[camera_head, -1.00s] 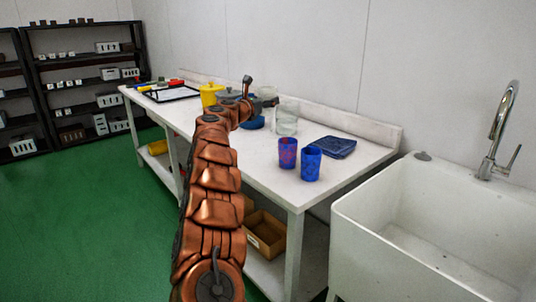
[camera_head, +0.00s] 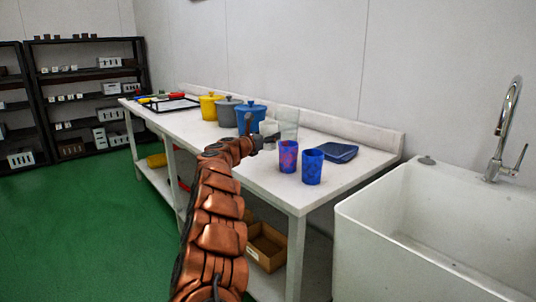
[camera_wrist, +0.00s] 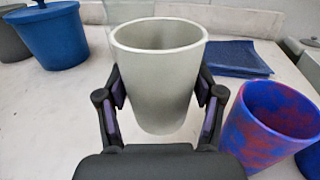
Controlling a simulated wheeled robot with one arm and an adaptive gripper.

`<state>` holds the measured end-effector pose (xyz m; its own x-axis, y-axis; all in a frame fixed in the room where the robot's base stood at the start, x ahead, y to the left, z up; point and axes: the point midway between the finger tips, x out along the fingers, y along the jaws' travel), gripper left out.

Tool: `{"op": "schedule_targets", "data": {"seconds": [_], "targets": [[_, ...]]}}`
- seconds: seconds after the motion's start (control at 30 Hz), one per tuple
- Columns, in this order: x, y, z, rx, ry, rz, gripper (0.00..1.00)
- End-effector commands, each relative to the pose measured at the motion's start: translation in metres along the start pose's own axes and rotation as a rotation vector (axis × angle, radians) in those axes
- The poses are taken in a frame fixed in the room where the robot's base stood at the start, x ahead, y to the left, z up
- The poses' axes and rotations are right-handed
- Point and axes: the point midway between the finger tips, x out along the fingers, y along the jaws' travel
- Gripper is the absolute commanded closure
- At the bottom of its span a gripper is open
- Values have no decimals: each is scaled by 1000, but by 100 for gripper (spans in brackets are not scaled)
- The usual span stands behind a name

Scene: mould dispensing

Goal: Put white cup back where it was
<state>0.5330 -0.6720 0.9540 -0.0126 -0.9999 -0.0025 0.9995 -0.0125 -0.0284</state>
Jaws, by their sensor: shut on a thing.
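The white cup (camera_wrist: 160,75) is upright between the two fingers of my gripper (camera_wrist: 163,100) in the wrist view, with the fingers pressed on its sides. Its open rim faces up, and it looks empty. In the head view the cup (camera_head: 269,129) shows small and pale at the end of my arm, over the white table (camera_head: 255,184). My gripper also shows there (camera_head: 262,142), partly blocking the cup. I cannot tell whether the cup's base touches the table.
A red-blue cup (camera_head: 288,157) and a blue cup (camera_head: 312,168) stand to the right. A clear container (camera_head: 288,121) stands behind the white cup. Blue (camera_head: 251,118), grey (camera_head: 228,112) and yellow (camera_head: 208,107) pots stand left. A sink (camera_head: 385,236) adjoins.

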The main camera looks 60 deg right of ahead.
Motion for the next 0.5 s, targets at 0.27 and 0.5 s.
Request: {"op": "schedule_targets", "data": {"seconds": [0.27, 0.5], "targets": [[-1, 2, -20, 0, -1, 2, 74], [0, 2, -48, 0, -1, 0, 74]]}}
